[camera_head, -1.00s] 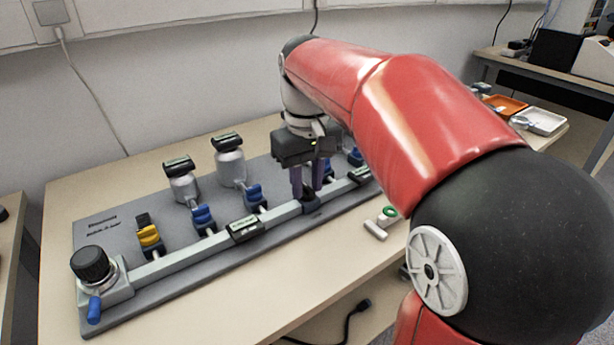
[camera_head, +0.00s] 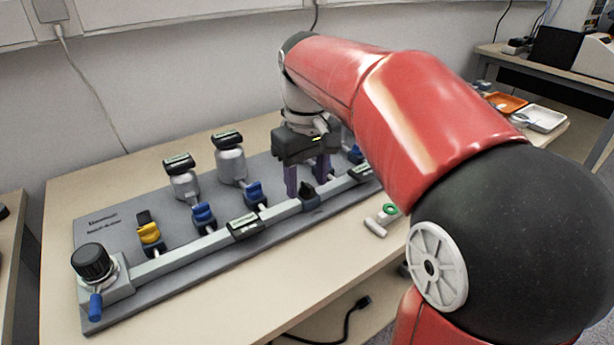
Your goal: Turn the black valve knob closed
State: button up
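Whether either finger touches the knob I cannot tell. The knob's pointed top is visible. The grey panel (camera_head: 130,270) lies on the wooden table.
A large round black knob (camera_head: 92,262) stands at the panel's left end. A yellow valve (camera_head: 150,234) and blue valves (camera_head: 204,216) line the panel, with two grey canisters (camera_head: 231,162) behind. A green-ringed fitting (camera_head: 381,220) lies on the table in front.

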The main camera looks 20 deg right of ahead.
aim_at(307, 184)
notch_tip(307, 184, up, 8)
jog(key=shift+f, duration=0.1)
dwell(0.5)
